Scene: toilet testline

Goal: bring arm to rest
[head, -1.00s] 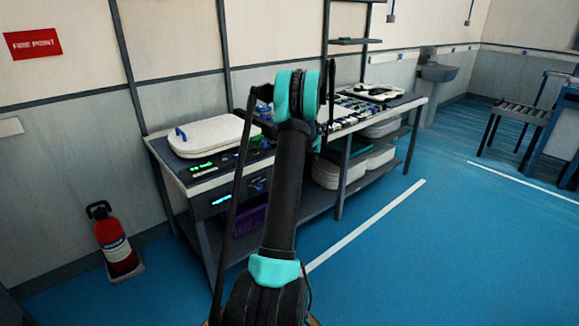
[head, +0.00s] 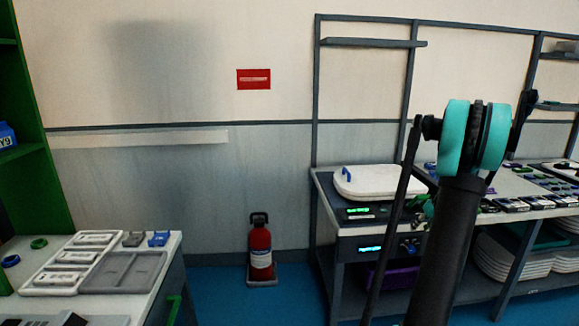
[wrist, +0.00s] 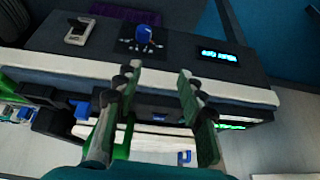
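My arm rises at the right of the head view, with a black link and a teal joint (head: 475,140) in front of the workbench. My gripper (wrist: 160,80) shows in the wrist view with its two fingers spread apart and nothing between them. In the head view the gripper is mostly hidden behind the arm. Beyond the fingers in the wrist view is the bench's dark front panel (wrist: 185,45) with a blue knob (wrist: 143,34) and a lit blue display (wrist: 219,56).
A white toilet seat lid (head: 378,181) lies on the workbench. A red fire extinguisher (head: 260,250) stands by the wall. A second table (head: 150,305) with grey trays is at the lower left, beside a green shelf (head: 35,190). Blue floor shows between the tables.

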